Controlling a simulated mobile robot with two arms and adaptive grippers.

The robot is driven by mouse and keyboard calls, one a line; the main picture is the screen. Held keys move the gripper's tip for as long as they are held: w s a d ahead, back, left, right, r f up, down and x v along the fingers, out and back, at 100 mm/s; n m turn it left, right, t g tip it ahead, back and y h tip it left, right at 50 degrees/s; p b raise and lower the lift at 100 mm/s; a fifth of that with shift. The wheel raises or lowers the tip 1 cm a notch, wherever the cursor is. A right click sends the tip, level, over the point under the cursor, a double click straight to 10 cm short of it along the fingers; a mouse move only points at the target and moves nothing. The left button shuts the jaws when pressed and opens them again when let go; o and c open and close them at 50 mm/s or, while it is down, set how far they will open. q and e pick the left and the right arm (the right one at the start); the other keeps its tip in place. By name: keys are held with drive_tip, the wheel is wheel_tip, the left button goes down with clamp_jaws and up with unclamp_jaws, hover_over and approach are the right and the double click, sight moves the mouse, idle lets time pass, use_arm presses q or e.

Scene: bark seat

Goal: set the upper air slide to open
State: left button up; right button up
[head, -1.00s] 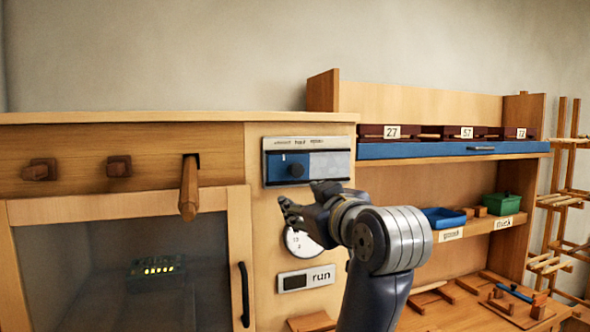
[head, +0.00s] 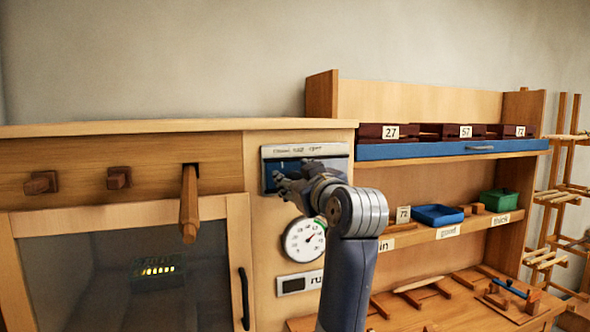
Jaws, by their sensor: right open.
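The upper air slide (head: 338,163) is a blue plate in a pale metal frame on the wooden cabinet front. A strip of small blurred lettering (head: 304,151) runs along its top. My right gripper (head: 281,182) is in front of the slide's left and lower part, with its fingers open and pointing left. It hides the slide's dark knob, so I cannot tell the knob's position or whether the fingers touch it. My left gripper is not in view.
A round white dial (head: 303,240) sits just below the gripper, above a label plate (head: 298,283). A wooden lever (head: 189,210) sticks out left of the panel, above a glazed door (head: 140,270). Shelves with a blue tray (head: 438,215) stand to the right.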

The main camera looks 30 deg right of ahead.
drive_tip(key=shift+w, duration=0.35)
clamp_jaws()
drive_tip(key=s+d, duration=0.2)
drive_tip(key=d, duration=0.6)
unclamp_jaws()
drive_tip(key=shift+d, duration=0.3)
